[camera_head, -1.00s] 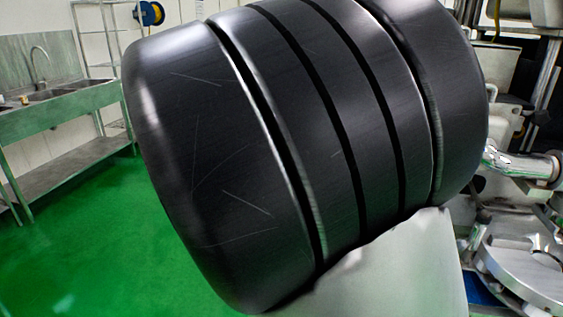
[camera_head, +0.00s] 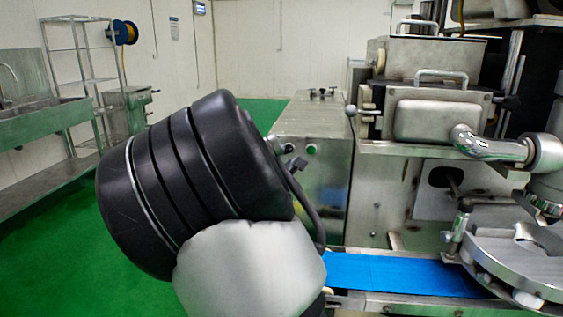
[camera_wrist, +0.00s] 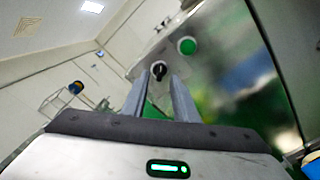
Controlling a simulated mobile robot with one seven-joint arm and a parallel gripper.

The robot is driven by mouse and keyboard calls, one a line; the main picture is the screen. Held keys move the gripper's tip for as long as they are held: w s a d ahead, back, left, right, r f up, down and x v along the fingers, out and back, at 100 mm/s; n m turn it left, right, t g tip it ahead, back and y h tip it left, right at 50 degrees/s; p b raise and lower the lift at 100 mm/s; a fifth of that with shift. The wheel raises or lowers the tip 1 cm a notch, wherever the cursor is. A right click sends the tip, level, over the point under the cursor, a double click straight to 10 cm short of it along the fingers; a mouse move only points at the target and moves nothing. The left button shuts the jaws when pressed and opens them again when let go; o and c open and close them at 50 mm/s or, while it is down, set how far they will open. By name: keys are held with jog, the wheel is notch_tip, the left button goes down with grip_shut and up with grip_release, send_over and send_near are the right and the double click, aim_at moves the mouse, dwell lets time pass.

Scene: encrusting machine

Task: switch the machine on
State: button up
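The encrusting machine (camera_head: 430,120) fills the right of the head view, with a steel cabinet (camera_head: 318,118) at its left end. On the cabinet's face, a green button (camera_wrist: 187,46) and a black knob (camera_wrist: 158,70) show in the wrist view. The green button also shows in the head view (camera_head: 311,148). My gripper (camera_wrist: 159,76) is open, its two fingers apart, pointing at the black knob. The knob appears between the fingertips; I cannot tell whether they touch it. In the head view my arm partly hides the cabinet face and my gripper.
A blue conveyor belt (camera_head: 390,272) runs below the machine, close to my arm. A round metal turntable (camera_head: 520,255) is at the right. A steel sink bench (camera_head: 40,125) and wire rack (camera_head: 85,80) stand at the left. The green floor is clear between.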

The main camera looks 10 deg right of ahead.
aim_at(288, 150)
jog(key=shift+x, duration=1.4)
grip_shut()
